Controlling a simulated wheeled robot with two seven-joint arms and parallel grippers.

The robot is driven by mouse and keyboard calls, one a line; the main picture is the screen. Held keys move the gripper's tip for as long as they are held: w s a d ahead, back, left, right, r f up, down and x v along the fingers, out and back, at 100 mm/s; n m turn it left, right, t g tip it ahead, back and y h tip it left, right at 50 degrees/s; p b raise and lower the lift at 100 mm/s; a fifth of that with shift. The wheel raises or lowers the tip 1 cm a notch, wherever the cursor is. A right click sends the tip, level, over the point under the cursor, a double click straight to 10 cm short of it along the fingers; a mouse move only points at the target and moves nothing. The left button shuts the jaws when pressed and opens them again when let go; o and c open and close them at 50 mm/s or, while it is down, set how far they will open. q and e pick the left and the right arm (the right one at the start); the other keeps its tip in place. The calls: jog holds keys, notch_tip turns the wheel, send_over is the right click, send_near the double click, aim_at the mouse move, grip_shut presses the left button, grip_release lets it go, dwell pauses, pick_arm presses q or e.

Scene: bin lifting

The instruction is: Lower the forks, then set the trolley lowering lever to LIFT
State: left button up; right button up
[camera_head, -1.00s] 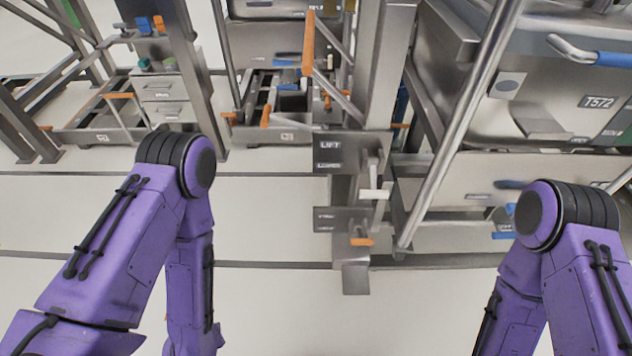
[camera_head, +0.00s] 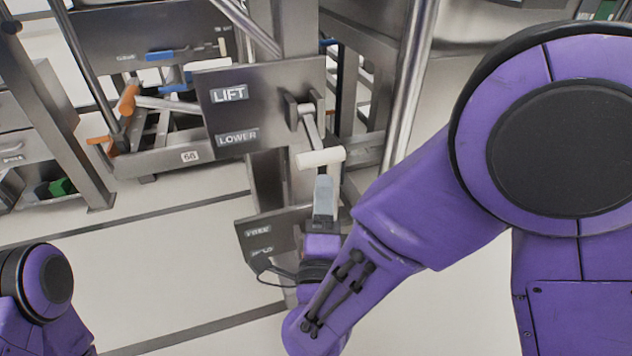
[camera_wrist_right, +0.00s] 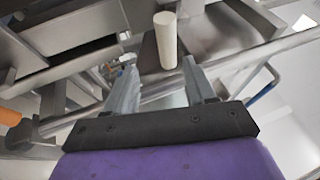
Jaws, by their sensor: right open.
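The lowering lever is a metal arm with a white cylindrical handle (camera_head: 320,157). It is mounted on a grey plate (camera_head: 262,105) marked LIFT above and LOWER below. The lever hangs down, with its handle near the LOWER label's height. My right gripper (camera_head: 325,185) is just below the handle, pointing up at it. In the right wrist view the right gripper (camera_wrist_right: 160,76) is open, with the white handle (camera_wrist_right: 166,40) beyond and roughly between its fingertips. No grip on it shows. My left gripper is out of view. I cannot make out the forks.
A second plate (camera_head: 257,232) marked FREE and HOLD sits below, partly hidden by my right wrist. A slanted metal tube (camera_head: 410,85) stands close right of the lever. An orange handle (camera_head: 128,100) is at left.

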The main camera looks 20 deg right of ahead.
aim_at(325, 151)
jog(key=shift+m+h, duration=0.5)
jog(key=shift+m, duration=0.2)
jog(key=x, duration=0.3)
jog(key=p+x, duration=0.1)
jog(key=x, duration=0.2)
jog(key=p+x, duration=0.1)
jog(key=x, duration=0.2)
jog(key=shift+w+r, duration=0.25)
jog(key=shift+r, duration=0.25)
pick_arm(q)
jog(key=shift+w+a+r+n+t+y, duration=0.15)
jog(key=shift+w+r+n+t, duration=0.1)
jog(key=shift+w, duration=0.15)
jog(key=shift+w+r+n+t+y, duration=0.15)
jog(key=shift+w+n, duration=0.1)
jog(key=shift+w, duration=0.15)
pick_arm(e)
jog(key=shift+w, duration=0.3)
